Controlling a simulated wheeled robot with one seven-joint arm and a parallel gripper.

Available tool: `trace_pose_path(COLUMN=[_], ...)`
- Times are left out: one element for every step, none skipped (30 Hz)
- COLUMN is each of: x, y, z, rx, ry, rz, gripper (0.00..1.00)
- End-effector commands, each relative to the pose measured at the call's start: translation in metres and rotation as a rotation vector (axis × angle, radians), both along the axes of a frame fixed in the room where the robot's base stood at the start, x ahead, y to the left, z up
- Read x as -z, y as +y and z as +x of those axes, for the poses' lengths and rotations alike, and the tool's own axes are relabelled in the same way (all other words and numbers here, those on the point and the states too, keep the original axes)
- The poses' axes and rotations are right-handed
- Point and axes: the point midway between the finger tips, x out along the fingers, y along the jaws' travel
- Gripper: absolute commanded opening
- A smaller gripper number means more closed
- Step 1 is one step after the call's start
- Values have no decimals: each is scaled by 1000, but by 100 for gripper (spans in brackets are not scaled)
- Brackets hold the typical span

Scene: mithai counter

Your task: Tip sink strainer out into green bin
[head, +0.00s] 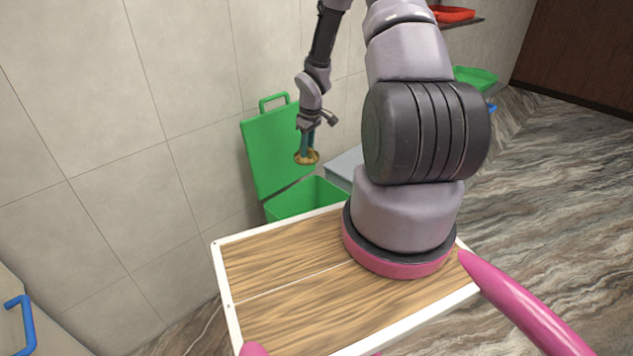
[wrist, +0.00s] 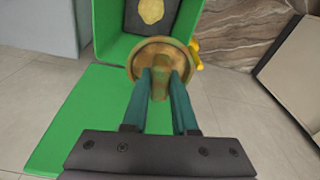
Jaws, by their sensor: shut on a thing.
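The sink strainer is a round brass-coloured dish. In the head view the strainer (head: 307,157) hangs from my gripper (head: 309,143), above the green bin. In the wrist view the strainer (wrist: 160,50) sits between the teal fingertips of my gripper (wrist: 160,88), which are shut on its central post. Its contents cannot be made out. The green bin (head: 305,197) stands open against the wall, its lid (head: 268,145) raised. In the wrist view the bin (wrist: 107,35) has a dark interior with a pale yellow lump (wrist: 151,11) inside.
A grey bin (head: 346,163) stands right of the green one, close to it. A wood-topped board with a white rim (head: 240,300) lies in front, under my arm's base. The tiled wall (head: 190,90) is close behind the bin. Open marbled floor (head: 560,220) lies at the right.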

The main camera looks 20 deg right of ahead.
Motion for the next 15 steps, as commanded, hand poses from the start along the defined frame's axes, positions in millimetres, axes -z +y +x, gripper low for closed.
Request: trace_pose_path(x=[28, 42, 59, 71, 83, 98, 108, 118, 129, 135, 141, 148, 152, 154, 157], y=[-12, -18, -25, -30, -35, -40, -44, -47, -50, -53, -55, -57, -58, -59, -60], z=[1, 2, 3, 3, 3, 3, 2, 1, 0, 0, -1, -2, -3, -3, -3], rx=[-81, -136, -206, -257, -305, -364, -404, -443, -485, -514, -539, -564, -580, -594, -607], ry=[8, 7, 5, 5, 4, 3, 2, 2, 2, 0, 0, 0, -1, -1, 0], rz=[5, 5, 5, 5, 4, 4, 4, 3, 3, 2, 1, 1, 0, -1, -3], gripper=[0, 0, 0, 0, 0, 0, 0, 0, 0, 0, 0, 0, 0, 0, 0])
